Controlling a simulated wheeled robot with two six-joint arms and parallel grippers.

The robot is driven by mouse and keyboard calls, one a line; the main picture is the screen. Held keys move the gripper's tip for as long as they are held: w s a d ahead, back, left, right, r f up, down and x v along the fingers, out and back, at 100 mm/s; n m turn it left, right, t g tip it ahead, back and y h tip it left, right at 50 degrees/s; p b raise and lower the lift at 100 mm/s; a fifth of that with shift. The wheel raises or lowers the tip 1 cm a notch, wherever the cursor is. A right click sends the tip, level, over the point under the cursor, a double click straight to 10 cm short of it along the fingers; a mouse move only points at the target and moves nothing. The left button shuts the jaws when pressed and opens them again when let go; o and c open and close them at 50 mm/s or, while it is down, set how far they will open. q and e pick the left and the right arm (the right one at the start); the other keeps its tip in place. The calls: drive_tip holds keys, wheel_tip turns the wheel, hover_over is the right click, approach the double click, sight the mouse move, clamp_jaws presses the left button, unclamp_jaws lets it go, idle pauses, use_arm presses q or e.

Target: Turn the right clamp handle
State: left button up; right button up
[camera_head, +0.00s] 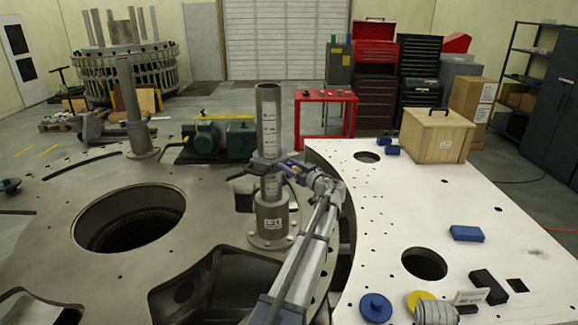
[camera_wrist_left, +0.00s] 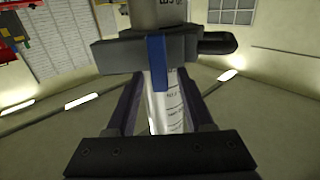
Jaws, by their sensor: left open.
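A grey upright post (camera_head: 268,105) with scale marks stands on a flanged base on the round metal plate, on the right of two posts. A dark clamp (camera_head: 258,167) sits around it partway up. In the left wrist view the clamp collar (camera_wrist_left: 120,55) has a blue strip (camera_wrist_left: 157,62) on its front and a black handle (camera_wrist_left: 218,43) sticking out to the right. My left gripper (camera_head: 285,164) is close to the clamp, on its right side in the head view. Its fingers (camera_wrist_left: 158,88) are open, either side of the marked post in the wrist view. Contact cannot be told. My right gripper is out of view.
The other post (camera_head: 130,105) stands at the left, behind a large round hole (camera_head: 130,218). A white table (camera_head: 400,215) on the right holds a wooden box (camera_head: 436,137), blue blocks (camera_head: 467,233) and round parts (camera_head: 375,307). Green motors (camera_head: 207,136) lie behind.

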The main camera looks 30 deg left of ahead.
use_arm(q)
drive_tip(key=shift+a, duration=0.2)
clamp_jaws()
idle(0.4)
